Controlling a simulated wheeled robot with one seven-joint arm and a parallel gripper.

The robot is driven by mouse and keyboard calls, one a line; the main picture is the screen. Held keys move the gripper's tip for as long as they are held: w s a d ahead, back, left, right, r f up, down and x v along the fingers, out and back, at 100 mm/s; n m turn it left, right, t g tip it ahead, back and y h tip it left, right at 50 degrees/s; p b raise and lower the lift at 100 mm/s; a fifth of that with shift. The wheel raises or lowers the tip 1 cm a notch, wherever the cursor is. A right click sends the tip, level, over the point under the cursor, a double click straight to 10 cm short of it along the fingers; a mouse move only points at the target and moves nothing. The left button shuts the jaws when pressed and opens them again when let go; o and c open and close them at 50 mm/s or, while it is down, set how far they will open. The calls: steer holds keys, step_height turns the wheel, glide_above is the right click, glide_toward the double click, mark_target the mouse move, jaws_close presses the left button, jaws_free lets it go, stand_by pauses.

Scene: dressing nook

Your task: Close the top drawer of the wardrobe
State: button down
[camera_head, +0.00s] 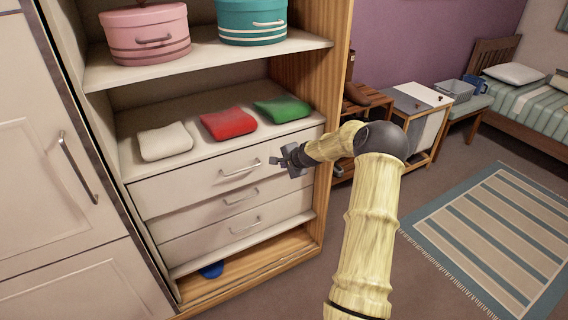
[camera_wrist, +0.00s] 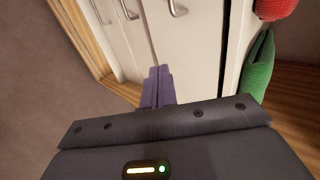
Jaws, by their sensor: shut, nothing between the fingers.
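The wardrobe's top drawer (camera_head: 195,184) is a pale front with a metal bar handle (camera_head: 240,169). It seems to stand slightly proud of the drawer fronts below, but the exact gap is hard to tell. My gripper (camera_head: 280,161) is at the right part of this front, just right of the handle. In the wrist view, its shut, empty fingers (camera_wrist: 158,76) point at the pale drawer fronts (camera_wrist: 190,45). I cannot tell whether the fingertips touch the drawer.
Folded white, red (camera_head: 228,122) and green (camera_head: 282,108) cloths lie on the shelf above the drawers. Two more drawers (camera_head: 235,218) are below, over an open bottom compartment with a blue item (camera_head: 211,270). A bench (camera_head: 420,98) stands right; the floor by the rug (camera_head: 490,235) is clear.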

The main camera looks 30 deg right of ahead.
steer(key=s+a+r+n+g, duration=0.2)
steer(key=s+a+n, duration=0.3)
steer(key=a, duration=0.4)
steer(key=s+a+r+n+g, duration=0.15)
steer(key=s+a+n, duration=0.3)
steer(key=a, duration=0.45)
steer(key=s+a+r+n+g, duration=0.1)
steer(key=s+a+n, duration=0.3)
steer(key=s, duration=0.8)
steer(key=s+a+r+n+g, duration=0.2)
steer(key=s+a+n, duration=0.2)
steer(key=s, duration=0.9)
steer(key=shift+a+r, duration=0.2)
steer(key=shift+a, duration=0.5)
steer(key=shift+n, duration=0.25)
